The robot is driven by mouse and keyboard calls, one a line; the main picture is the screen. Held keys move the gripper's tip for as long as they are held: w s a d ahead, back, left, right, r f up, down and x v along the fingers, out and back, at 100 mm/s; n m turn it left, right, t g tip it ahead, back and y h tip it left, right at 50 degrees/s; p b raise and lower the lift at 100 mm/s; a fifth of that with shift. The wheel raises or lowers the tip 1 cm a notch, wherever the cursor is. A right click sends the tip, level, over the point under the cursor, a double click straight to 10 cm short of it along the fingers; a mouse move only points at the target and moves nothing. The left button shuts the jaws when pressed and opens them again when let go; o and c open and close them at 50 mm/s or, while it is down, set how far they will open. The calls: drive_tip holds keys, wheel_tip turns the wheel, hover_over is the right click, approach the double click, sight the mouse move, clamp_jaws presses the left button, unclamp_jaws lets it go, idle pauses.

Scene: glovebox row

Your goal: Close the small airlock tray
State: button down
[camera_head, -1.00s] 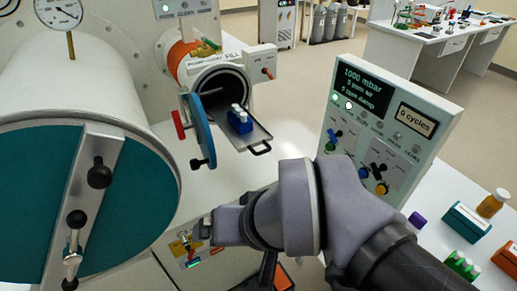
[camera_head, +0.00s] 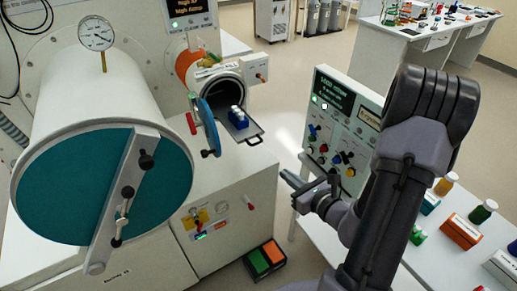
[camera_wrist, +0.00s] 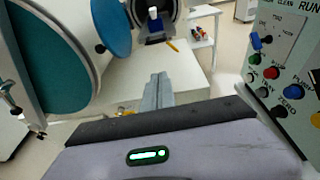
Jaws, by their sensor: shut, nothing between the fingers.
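The small airlock tray (camera_head: 247,132) is a dark flat tray with a loop handle (camera_head: 256,141). It sticks out of the round small airlock (camera_head: 232,76), and a blue rack with white-capped vials (camera_head: 238,119) stands on it. The airlock's blue round door (camera_head: 208,126) is swung open to the left of the tray. My gripper (camera_head: 284,174) is shut and empty, below and to the right of the tray, apart from it. In the wrist view my gripper (camera_wrist: 158,78) points toward the airlock, where the rack (camera_wrist: 154,25) shows; the tray is mostly hard to make out.
A large airlock with a teal door (camera_head: 85,205) stands at left. A control panel (camera_head: 335,130) stands right of the tray, near my arm. Bottles and boxes, including an orange box (camera_head: 460,232), lie on the white bench. Space before the tray is clear.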

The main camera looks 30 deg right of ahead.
drive_tip(key=r+b+x, duration=0.1)
drive_tip(key=b+x, duration=0.1)
drive_tip(key=x, duration=0.4)
drive_tip(key=r+b+x, duration=0.2)
drive_tip(key=b+x, duration=0.1)
drive_tip(key=x, duration=0.3)
drive_tip(key=shift+w+a+f, duration=0.2)
drive_tip(key=shift+w+a, duration=0.05)
drive_tip(key=shift+w, duration=0.3)
